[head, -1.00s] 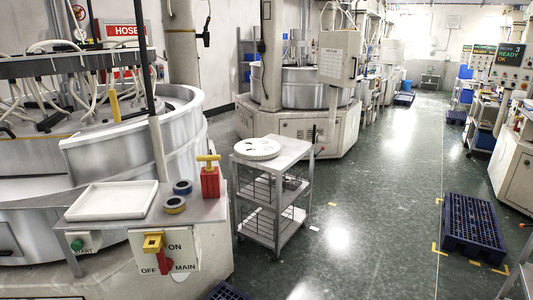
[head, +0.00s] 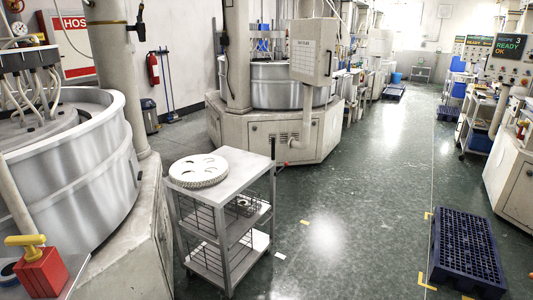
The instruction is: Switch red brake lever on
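The switch panel marked ON, OFF and MAIN, with its red lever, is not in view now. One second ago the lever showed at the lower left, pointing down between OFF and MAIN, with a yellow piece above it. A red block with a yellow T-shaped handle (head: 40,272) stands at the lower left on the grey shelf (head: 76,270) beside the large round machine (head: 85,165). Neither of my grippers is in view.
A grey wire cart (head: 265,168) with a white slotted disc (head: 198,171) on top stands ahead, left of centre. A dark blue pallet (head: 466,250) lies at the right. The green floor (head: 345,200) between them is clear.

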